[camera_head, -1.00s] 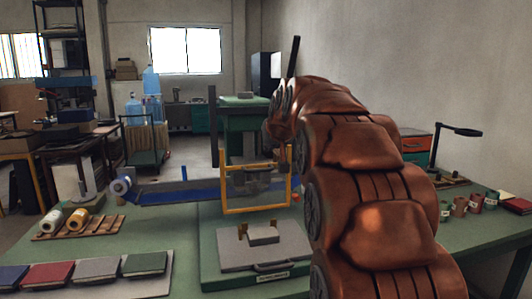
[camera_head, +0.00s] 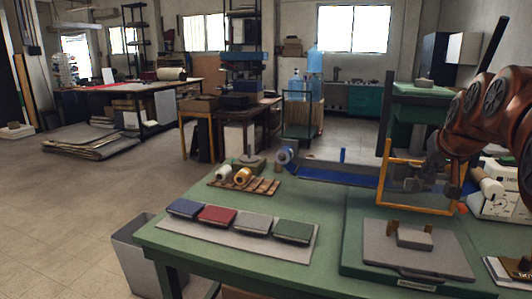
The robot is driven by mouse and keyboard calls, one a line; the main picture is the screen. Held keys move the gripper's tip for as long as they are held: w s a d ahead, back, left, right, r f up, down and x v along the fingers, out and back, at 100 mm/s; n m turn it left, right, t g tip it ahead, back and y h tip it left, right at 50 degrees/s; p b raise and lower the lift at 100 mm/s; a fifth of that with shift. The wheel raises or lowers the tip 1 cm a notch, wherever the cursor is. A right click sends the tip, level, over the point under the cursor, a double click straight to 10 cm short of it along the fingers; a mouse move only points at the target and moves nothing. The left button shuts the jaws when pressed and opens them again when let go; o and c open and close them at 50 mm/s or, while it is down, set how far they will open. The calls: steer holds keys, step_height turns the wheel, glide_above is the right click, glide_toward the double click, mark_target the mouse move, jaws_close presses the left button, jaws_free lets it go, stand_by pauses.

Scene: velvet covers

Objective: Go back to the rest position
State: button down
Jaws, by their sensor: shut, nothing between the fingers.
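My copper-coloured arm (camera_head: 490,115) reaches in from the right edge. My gripper (camera_head: 432,178), dark grey and small, hangs at the arm's far end by the yellow frame (camera_head: 420,209) of the press station. It is shut and empty; its fingertips are hard to make out against the frame. Below and nearer stands a grey board (camera_head: 445,262) on a green base, with a small grey block (camera_head: 414,237) on it. The gripper is apart from the block.
A green table (camera_head: 190,247) carries a grey strip with blue (camera_head: 185,208), red (camera_head: 217,215), grey and green covers. Rolls (camera_head: 242,176) lie on a wooden rack behind. A blue strip (camera_head: 335,173) runs toward the press. A grey bin (camera_head: 135,262) stands left of the table; the floor there is open.

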steer(key=s+a+f+g+y+p, duration=0.1)
steer(key=s+a+f+g+p, duration=0.2)
steer(key=s+a+f, duration=0.4)
steer(key=s+a+f+n+g+p, duration=0.1)
steer(key=s+a+f+g+p, duration=0.1)
steer(key=s, duration=0.8)
steer(key=s+a+f+n+g+p, duration=0.1)
steer(key=s+a+f+g+p, duration=0.1)
steer(key=s+a, duration=0.4)
steer(key=s+a+f+n+g+y+p, duration=0.1)
steer(key=s+f, duration=0.5)
steer(key=s, duration=0.8)
steer(key=a+g+p, duration=0.1)
steer(key=a+g, duration=0.1)
steer(key=a, duration=0.1)
steer(key=shift+a+g, duration=0.2)
steer(key=shift+g, duration=0.2)
steer(key=shift+s+d, duration=0.1)
